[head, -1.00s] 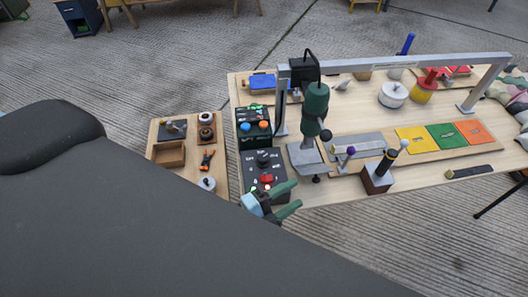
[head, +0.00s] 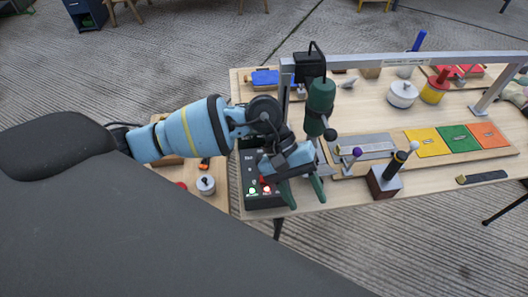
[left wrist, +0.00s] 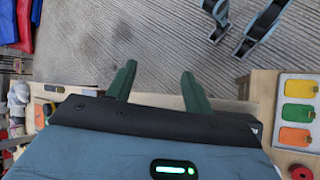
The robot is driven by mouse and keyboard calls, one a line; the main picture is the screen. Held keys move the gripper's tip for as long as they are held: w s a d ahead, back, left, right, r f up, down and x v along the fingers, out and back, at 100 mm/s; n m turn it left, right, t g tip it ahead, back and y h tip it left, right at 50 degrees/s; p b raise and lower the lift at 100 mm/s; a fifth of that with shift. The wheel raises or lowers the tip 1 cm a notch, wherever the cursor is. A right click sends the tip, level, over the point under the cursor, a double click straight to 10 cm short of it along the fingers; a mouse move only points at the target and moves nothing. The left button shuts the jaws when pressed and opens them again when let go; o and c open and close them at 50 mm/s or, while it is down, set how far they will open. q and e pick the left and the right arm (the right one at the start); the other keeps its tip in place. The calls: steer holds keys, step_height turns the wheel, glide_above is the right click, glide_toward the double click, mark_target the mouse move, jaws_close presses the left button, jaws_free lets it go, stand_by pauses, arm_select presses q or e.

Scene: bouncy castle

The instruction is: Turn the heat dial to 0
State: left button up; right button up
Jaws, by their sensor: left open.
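A black control box (head: 250,176) stands at the left end of the long wooden table, with small labels, a red button (head: 266,181) and white lights on its face. Its upper part, where a black dial sat in the earlier picture, is hidden behind my left gripper. My left gripper (head: 305,198) hangs over the box's right side. Its two green fingers are apart with nothing between them. In the left wrist view the fingers (left wrist: 158,72) are also spread and empty against grey floor, and no dial shows there. My right gripper is not identifiable.
A green drill-like tool (head: 320,105) on a stand is close behind the gripper, under a grey metal frame (head: 400,61). A dark block with upright rods (head: 383,182) stands to the right. A small side table (head: 214,198) is at left, partly covered by my arm.

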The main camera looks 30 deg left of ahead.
arm_select(q)
steer(key=w+a+m+y, duration=0.1)
steer(key=a, duration=0.1)
steer(key=w+a+m+t+y, duration=0.1)
steer(key=w+a, duration=0.1)
steer(key=a, duration=0.1)
steer(key=w+a+m+y, duration=0.1)
steer(key=a+y, duration=0.1)
steer(key=shift+w+a, duration=0.15)
steer(key=shift+w, duration=0.15)
steer(key=w+a+y, duration=0.1)
steer(key=a, duration=0.1)
steer(key=w+a+r+m+t+y, duration=0.1)
steer(key=a, duration=0.2)
steer(key=w+a+r+m+t+y, duration=0.1)
steer(key=w+a+y, duration=0.1)
steer(key=shift+a+r+b, duration=0.25)
steer(key=shift+a+b, duration=0.1)
steer(key=shift+a, duration=0.05)
steer(key=shift+d+f, duration=0.1)
steer(key=shift+f, duration=3.8)
arm_select(e)
steer(key=shift+s+f, duration=0.45)
steer(key=shift+s, duration=0.05)
arm_select(q)
steer(key=c, duration=1)
arm_select(e)
steer(key=shift+w+r, duration=0.1)
steer(key=shift+w, duration=0.3)
